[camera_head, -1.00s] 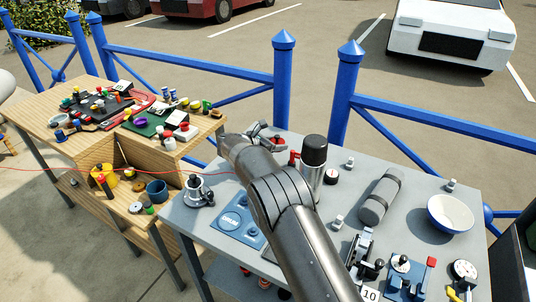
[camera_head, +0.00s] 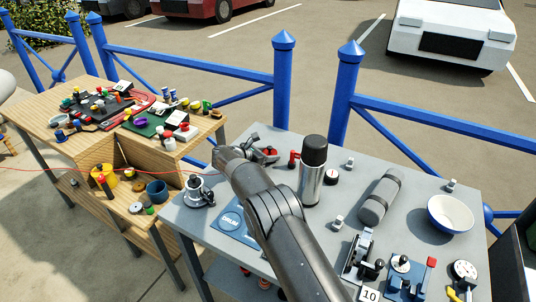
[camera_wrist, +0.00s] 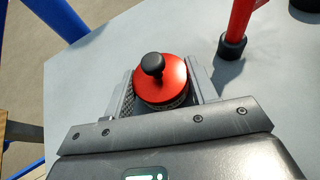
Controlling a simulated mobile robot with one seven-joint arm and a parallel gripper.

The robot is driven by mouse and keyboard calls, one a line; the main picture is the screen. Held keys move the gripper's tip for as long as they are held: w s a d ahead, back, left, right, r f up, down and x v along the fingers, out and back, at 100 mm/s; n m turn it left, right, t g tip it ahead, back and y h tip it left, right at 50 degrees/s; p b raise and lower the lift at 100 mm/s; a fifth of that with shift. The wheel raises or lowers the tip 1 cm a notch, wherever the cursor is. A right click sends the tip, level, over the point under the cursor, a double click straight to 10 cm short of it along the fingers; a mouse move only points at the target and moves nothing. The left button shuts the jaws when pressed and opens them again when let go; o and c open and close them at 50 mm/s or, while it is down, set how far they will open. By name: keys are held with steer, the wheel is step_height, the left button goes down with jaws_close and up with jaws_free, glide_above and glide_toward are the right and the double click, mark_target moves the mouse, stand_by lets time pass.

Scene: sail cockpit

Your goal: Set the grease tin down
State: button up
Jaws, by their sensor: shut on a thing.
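The grease tin (camera_wrist: 160,86), with a round red lid and a black knob, sits between the two fingers of my gripper (camera_wrist: 160,88) in the wrist view. My gripper is shut on the sides of the tin. In the head view my gripper (camera_head: 264,153) is over the far left part of the grey table (camera_head: 340,180), and a little of the red tin (camera_head: 270,151) shows there. The tin's underside is hidden, so I cannot tell whether it touches the table.
A steel flask with a black top (camera_head: 312,170) and a small red object (camera_head: 293,159) stand right of my gripper. The far table edge and blue railing (camera_head: 282,85) are close behind.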

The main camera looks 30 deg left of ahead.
steer(key=shift+f, duration=0.1)
steer(key=o, duration=1.5)
steer(key=v, duration=1.2)
steer(key=shift+d+r, duration=0.1)
steer(key=shift+r, duration=0.1)
